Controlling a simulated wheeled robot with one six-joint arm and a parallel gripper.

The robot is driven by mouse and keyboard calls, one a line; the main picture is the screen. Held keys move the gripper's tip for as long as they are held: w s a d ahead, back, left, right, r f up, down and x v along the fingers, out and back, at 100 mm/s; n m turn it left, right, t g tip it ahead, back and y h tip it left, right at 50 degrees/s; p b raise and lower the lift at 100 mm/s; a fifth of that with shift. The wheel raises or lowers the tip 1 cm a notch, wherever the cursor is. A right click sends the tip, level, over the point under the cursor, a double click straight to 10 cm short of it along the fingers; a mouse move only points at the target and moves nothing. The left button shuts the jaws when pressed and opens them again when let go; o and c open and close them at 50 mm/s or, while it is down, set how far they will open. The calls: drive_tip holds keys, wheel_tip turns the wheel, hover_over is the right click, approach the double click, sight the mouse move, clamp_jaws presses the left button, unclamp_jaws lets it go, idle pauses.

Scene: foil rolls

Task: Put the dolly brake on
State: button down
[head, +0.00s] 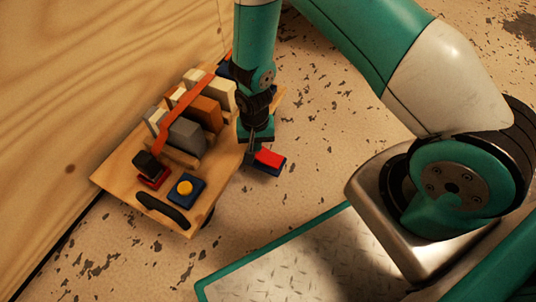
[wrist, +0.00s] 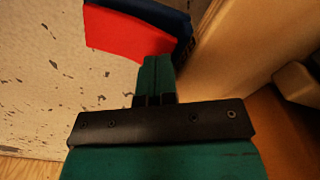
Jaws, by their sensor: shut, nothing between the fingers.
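The wooden dolly (head: 218,208) stands on the floor beside the wooden wall. A red pedal on a dark blue base (head: 268,158) sticks out at its right side, and I take it for the brake. The red pedal (wrist: 125,37) also shows at the top of the wrist view, with its blue part behind it. My gripper (head: 250,156) points down right beside the pedal, at the dolly's edge. Its fingers (wrist: 156,62) are together and empty, and their tips overlap the pedal's near edge in the wrist view. I cannot tell whether they touch it.
Several grey, tan and brown boxes (head: 187,136) stand on the dolly under an orange strap. A blue box with a yellow button (head: 185,188) and a black knob on a red base (head: 150,168) sit near its front. Speckled floor (head: 310,165) is clear to the right.

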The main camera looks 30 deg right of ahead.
drive_tip(key=shift+f, duration=0.6)
drive_tip(key=shift+r, duration=0.15)
wheel_tip(320, 180, up, 7)
drive_tip(key=p, duration=0.6)
drive_tip(key=shift+p, duration=0.4)
